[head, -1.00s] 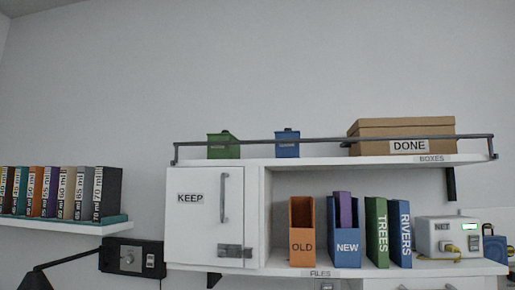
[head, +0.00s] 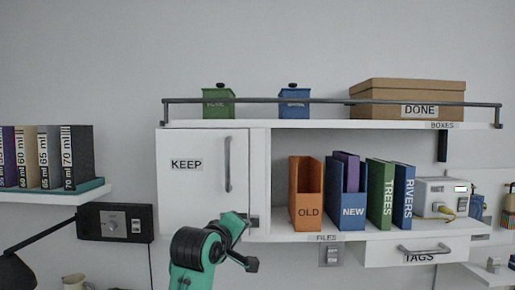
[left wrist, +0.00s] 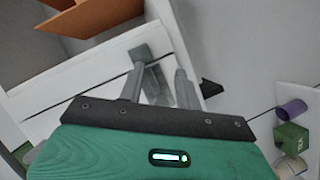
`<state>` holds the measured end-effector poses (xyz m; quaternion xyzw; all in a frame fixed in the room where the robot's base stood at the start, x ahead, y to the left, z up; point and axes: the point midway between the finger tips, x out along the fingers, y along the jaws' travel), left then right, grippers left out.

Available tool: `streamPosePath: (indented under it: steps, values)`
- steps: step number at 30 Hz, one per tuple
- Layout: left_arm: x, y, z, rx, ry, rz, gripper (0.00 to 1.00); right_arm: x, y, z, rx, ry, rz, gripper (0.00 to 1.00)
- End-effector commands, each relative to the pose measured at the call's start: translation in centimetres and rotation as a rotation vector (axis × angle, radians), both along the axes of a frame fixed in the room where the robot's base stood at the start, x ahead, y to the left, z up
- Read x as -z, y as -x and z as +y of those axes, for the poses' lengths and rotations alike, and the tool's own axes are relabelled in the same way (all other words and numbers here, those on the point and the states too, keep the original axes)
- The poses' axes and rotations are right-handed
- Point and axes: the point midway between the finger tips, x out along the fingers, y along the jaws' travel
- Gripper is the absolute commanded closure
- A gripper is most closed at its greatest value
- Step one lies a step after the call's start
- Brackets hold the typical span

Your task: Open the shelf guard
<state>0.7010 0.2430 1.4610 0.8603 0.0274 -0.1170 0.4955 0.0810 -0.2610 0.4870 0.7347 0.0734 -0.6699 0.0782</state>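The shelf guard (head: 332,101) is a dark rail along the front of the top shelf, with a short post at each end. It stands raised above the shelf edge, in front of the jars and the carton. My left gripper (head: 242,228) is in front of the lower right of the KEEP cabinet door, well below the guard. In the left wrist view its two grey fingers (left wrist: 160,65) stand apart with a grey metal part seen between them; I cannot tell whether they touch it. My right gripper is not in view.
A green jar (head: 217,102), a blue jar (head: 294,101) and a DONE carton (head: 407,97) stand behind the guard. Below are files (head: 306,200) and a TAGS drawer (head: 418,250). A lamp (head: 18,268) is at lower left.

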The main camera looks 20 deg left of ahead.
Motion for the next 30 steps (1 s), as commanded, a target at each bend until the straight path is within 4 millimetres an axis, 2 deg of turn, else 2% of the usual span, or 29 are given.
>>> streamPosePath:
  steps: [1,5,8,14,18,21,25,30]
  values:
    - [-1.4,0.0,0.0,-0.002,0.017,-0.018,0.66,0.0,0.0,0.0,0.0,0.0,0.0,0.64]
    - [-4.7,-0.2,0.0,-0.008,0.067,-0.06,0.66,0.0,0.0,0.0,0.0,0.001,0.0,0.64]
    - [-7.8,-0.3,0.0,-0.011,0.117,-0.098,0.66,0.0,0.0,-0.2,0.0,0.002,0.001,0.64]
    - [-16.9,0.4,-0.1,-0.006,0.256,-0.206,0.66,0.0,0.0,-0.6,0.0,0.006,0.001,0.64]
    - [-23.4,1.8,-0.2,0.009,0.361,-0.283,0.66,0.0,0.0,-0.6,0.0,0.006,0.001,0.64]
    - [-27.1,2.8,-0.3,0.022,0.422,-0.324,0.66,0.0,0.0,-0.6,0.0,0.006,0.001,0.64]
    - [-29.8,3.7,-0.3,0.033,0.469,-0.353,0.66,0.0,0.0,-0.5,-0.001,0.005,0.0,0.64]
    - [-30.9,3.4,-0.4,0.036,0.485,-0.36,0.66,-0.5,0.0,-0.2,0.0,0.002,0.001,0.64]
